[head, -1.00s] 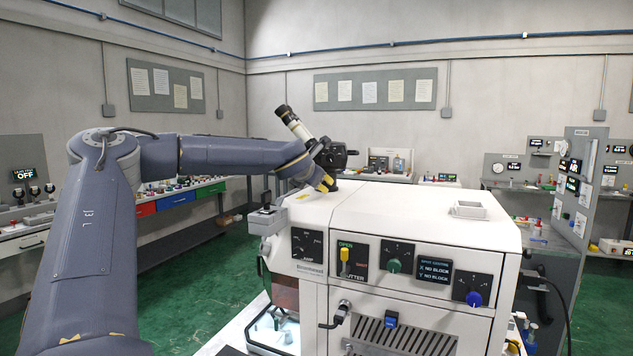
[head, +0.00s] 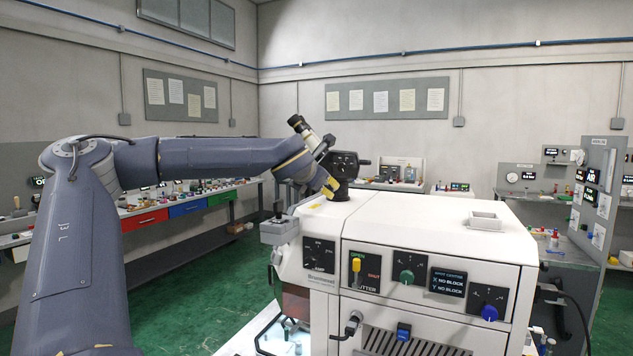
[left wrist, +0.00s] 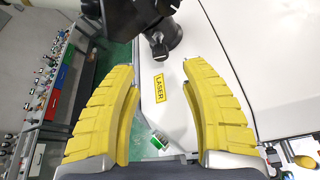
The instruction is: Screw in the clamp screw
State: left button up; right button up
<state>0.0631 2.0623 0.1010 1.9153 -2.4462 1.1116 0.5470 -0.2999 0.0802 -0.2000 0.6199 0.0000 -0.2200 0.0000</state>
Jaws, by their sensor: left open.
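A black swivel head on a short post (head: 343,172) stands on the machine's white top, at its rear left in the head view. It also shows at the top of the left wrist view (left wrist: 140,18). A small dark knob (left wrist: 158,46) sticks out of it toward my fingers, perhaps the clamp screw; I cannot be sure. My left gripper (head: 331,187) is just left of the post in the head view. Its yellow fingers (left wrist: 158,70) are spread and empty in the left wrist view, with the knob beyond their tips and apart from them. My right gripper is not in view.
The white machine (head: 420,225) fills the centre right, with knobs and small displays on its front. A yellow LASER label (left wrist: 160,88) lies on its top between my fingers. A bench with coloured drawers (head: 188,209) stands behind at left. Green floor lies between.

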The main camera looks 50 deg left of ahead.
pick_arm(q)
jog(key=shift+v, duration=1.95)
jog(key=shift+o, duration=0.2)
